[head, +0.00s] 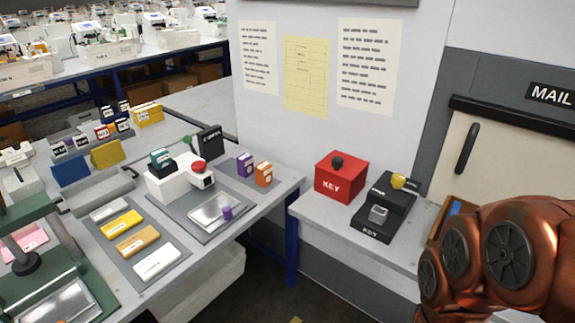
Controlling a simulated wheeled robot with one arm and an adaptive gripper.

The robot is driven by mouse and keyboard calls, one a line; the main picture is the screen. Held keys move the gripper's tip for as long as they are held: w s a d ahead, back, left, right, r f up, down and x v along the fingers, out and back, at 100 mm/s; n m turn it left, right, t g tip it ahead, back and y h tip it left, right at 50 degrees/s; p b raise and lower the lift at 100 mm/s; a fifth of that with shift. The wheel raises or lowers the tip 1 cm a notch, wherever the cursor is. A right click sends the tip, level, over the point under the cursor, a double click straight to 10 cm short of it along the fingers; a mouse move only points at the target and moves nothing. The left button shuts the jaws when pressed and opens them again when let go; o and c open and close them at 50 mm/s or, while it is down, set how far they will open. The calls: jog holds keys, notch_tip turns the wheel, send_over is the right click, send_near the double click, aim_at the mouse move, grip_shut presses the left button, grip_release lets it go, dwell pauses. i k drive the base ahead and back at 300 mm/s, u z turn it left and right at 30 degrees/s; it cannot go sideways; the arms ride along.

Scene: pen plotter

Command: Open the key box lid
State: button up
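The red key box (341,182), marked KEY in white, stands on the grey counter (325,225) right of centre in the head view. Its lid (337,164) lies shut on top, with a round black knob (337,161) on it. My copper-coloured arm shows at the lower right, to the right of the box and apart from it. My gripper is outside the view, so its state and its distance to the box do not show.
A black device with a yellow knob (398,181) stands close to the right of the box. A wall with posted sheets (305,75) rises behind. The work table (265,207) at left carries plotter gear, and a gap separates it from the counter. A MAIL door (500,150) is at right.

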aim_at(347, 167)
jog(key=u, duration=0.55)
jog(key=k, duration=0.5)
jog(key=u, duration=1.1)
jog(key=i, duration=1.05)
jog(key=z, duration=0.9)
jog(key=i, duration=0.5)
jog(key=z, duration=0.55)
